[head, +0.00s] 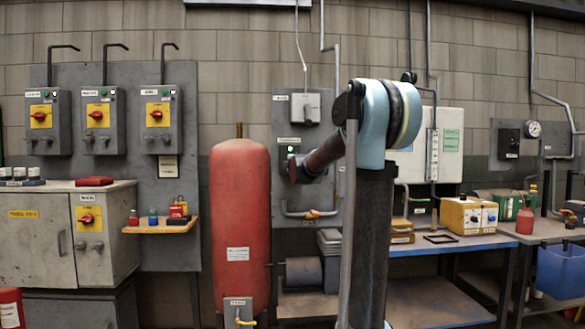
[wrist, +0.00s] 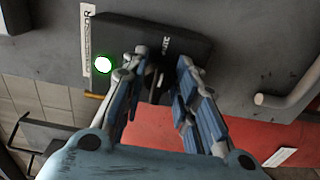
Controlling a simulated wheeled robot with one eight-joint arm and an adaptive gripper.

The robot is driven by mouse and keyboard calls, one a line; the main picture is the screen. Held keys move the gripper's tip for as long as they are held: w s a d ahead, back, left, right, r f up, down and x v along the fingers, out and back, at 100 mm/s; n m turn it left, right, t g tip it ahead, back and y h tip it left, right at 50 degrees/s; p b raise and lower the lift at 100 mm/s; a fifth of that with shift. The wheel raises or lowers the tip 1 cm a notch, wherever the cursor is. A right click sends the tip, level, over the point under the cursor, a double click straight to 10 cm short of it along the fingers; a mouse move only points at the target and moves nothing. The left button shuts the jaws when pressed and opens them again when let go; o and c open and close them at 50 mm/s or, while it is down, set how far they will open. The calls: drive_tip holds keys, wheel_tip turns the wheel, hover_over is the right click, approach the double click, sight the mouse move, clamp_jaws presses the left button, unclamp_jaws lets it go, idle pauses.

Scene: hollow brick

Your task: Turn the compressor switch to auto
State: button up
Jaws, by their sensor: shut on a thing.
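The compressor switch box (wrist: 130,32) is a dark box on the grey panel, with a lit green-rimmed lamp (wrist: 103,64) and a white label strip along its side. In the wrist view, my gripper (wrist: 160,68) is at the box face, its two blue-padded fingers closed on the dark switch knob (wrist: 158,80). The knob is mostly hidden between the fingers, so its setting is unclear. Small lettering beside it is too blurred to read surely. In the head view, the box (head: 290,150) is partly covered by my arm, which reaches it from the right.
A red tank (head: 240,220) stands just left of and below the box. A grey switch box (head: 305,108) is above it, and a pipe (head: 300,212) runs below. Cabinets with yellow-backed red switches (head: 97,115) are at left; a workbench (head: 440,245) is at right.

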drive_tip(key=shift+d+f, duration=0.1)
drive_tip(key=shift+f, duration=0.05)
drive_tip(key=o, duration=0.9)
drive_tip(key=s, duration=1.1)
drive_tip(key=shift+s, duration=0.4)
